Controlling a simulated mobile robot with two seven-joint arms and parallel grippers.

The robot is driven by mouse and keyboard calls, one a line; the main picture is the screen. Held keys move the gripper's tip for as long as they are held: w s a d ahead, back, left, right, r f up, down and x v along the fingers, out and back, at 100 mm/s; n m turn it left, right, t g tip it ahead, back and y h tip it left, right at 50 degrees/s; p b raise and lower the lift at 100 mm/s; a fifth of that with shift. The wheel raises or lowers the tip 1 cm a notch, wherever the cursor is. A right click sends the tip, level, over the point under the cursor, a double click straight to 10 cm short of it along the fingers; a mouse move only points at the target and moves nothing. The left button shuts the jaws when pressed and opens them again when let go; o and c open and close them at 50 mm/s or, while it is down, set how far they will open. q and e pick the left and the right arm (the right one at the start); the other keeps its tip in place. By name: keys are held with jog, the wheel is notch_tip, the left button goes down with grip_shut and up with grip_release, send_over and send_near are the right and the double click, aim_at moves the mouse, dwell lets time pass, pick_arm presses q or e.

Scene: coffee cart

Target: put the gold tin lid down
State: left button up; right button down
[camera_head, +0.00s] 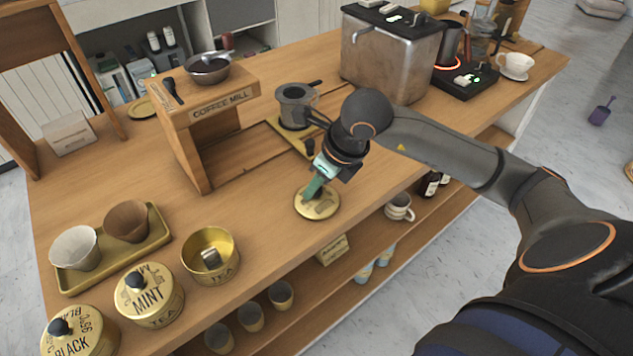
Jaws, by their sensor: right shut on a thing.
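The gold tin lid (317,207) is a round gold disc near the front edge of the wooden counter. My right gripper (318,182) is directly above it, pointing down, shut on the lid; the fingertips hide the lid's middle. The lid is at or just above the counter top; I cannot tell whether it touches. An open gold tea tin (210,256) without a lid stands to the left, with a metal thing inside. My left gripper is not in view.
Lidded tins marked mint (149,296) and black (78,336) stand at the front left. A gold tray (158,240) holds two cups. The coffee mill stand (208,105) and a metal pot (296,107) are behind. Counter between tea tin and lid is clear.

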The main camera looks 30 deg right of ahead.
jog(key=shift+f, duration=0.2)
jog(key=c, duration=0.7)
grip_release()
jog(key=shift+r, duration=0.1)
jog(key=shift+r, duration=0.25)
jog(key=v, duration=1.1)
jog(key=shift+s+r, duration=0.2)
jog(key=shift+r, duration=0.15)
